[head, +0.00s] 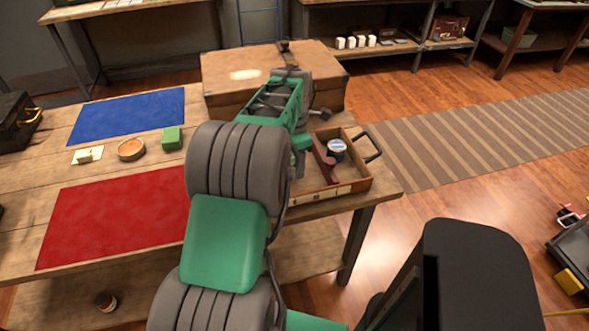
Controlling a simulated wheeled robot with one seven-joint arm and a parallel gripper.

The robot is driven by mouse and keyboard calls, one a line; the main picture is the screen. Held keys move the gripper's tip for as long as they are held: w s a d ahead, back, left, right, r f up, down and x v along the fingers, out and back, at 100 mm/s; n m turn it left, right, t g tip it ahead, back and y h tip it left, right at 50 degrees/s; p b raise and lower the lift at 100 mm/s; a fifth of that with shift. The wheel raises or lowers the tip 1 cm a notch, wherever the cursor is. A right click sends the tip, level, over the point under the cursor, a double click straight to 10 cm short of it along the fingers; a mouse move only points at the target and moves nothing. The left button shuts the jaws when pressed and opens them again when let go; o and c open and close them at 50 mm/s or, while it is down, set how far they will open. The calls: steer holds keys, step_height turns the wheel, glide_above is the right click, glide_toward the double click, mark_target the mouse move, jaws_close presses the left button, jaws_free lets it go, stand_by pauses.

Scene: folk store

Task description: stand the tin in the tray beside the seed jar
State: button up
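The open wooden tray (345,191) sits at the right end of the table, with a dark handle on its right side. A round jar with a blue and white top (337,148) stands inside it, right of a reddish-brown divider; it looks like the seed jar. A small green box-shaped thing (172,138) stands on the table between the blue and red cloths; it may be the tin. A shallow round orange-brown dish or tin (131,149) lies left of it. My gripper (299,165) is at the tray's left side, mostly hidden by my arm; its fingers cannot be made out.
A large wooden chest (221,80) stands behind the tray. A blue cloth (128,114) and a red cloth (115,218) lie flat on the table (50,175). A pale card with a small block (87,155) lies at left. A dark case (14,125) is at the far left.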

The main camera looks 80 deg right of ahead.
steer(key=shift+f, duration=1.45)
steer(key=shift+f, duration=0.1)
steer(key=shift+f, duration=0.15)
steer(key=o, duration=1.4)
steer(key=shift+s, duration=0.1)
